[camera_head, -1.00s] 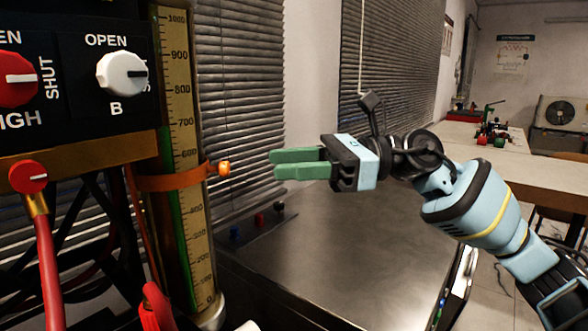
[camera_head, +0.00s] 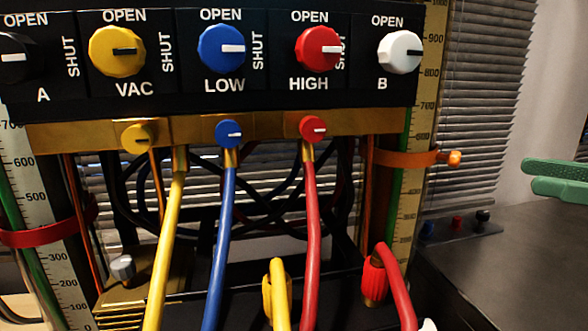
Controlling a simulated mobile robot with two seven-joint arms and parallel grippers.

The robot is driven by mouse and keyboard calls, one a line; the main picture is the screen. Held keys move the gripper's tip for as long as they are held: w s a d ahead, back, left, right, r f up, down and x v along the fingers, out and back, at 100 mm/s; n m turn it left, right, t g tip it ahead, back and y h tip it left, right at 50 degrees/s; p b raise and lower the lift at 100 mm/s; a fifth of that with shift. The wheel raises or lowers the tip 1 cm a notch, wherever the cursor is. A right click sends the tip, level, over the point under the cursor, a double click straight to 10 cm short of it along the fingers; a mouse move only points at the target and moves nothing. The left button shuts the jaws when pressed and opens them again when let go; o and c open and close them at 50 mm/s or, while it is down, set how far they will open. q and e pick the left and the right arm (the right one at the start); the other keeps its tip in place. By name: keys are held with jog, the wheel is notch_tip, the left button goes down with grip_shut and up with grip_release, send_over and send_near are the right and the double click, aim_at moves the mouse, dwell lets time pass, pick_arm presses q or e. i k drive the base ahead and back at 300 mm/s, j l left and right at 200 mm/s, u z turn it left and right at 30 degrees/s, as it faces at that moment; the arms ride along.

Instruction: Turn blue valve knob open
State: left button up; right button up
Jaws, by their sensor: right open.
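The blue valve knob (camera_head: 222,48) is a large round knob on the black panel, labelled LOW below and OPEN above. Its white pointer line points right, toward the word SHUT. A smaller blue knob (camera_head: 229,133) sits on the brass bar below it, at the top of the blue hose. My right gripper (camera_head: 556,180) shows only as two green fingers at the right edge. The fingers are apart with nothing between them, far to the right of the blue knob and lower than it. My left gripper is not in view.
Yellow VAC knob (camera_head: 117,50) and red HIGH knob (camera_head: 318,47) flank the blue one. White B knob (camera_head: 399,52) is farther right. Hoses hang below the brass bar. A gauge column (camera_head: 428,100) with an orange clamp (camera_head: 410,158) stands between the panel and my right gripper.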

aim_at(222, 47)
jog(key=k+l, duration=0.1)
jog(key=k, duration=0.35)
jog(key=k+l, duration=0.1)
jog(key=k, duration=0.35)
